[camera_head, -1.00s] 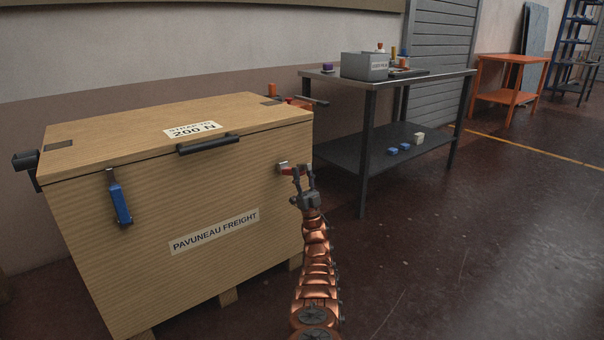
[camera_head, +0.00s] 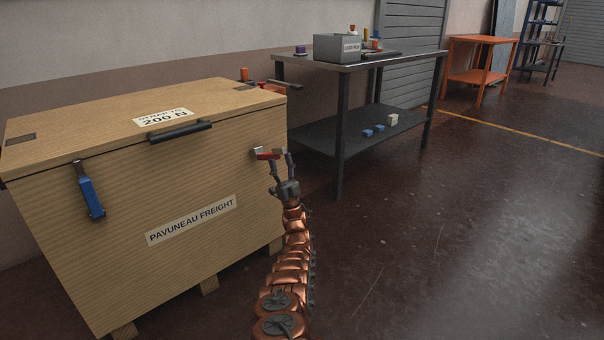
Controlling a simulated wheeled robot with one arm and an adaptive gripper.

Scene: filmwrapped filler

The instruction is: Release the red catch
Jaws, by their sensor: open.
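The red catch (camera_head: 265,155) is on the upper right of the front face of a large wooden crate (camera_head: 130,190), with a pale metal piece at its left end. It sticks out roughly level. A blue catch (camera_head: 90,196) hangs down on the left of the same face. The crate's lid (camera_head: 70,122) lies closed, with a dark handle (camera_head: 180,137) at its front edge.
A dark workbench (camera_head: 340,130) stands just right of the crate, holding a grey box (camera_head: 337,48) and small items. Small blocks lie on its lower shelf. An orange table (camera_head: 480,75) stands farther back. The floor (camera_head: 450,230) to the right is clear.

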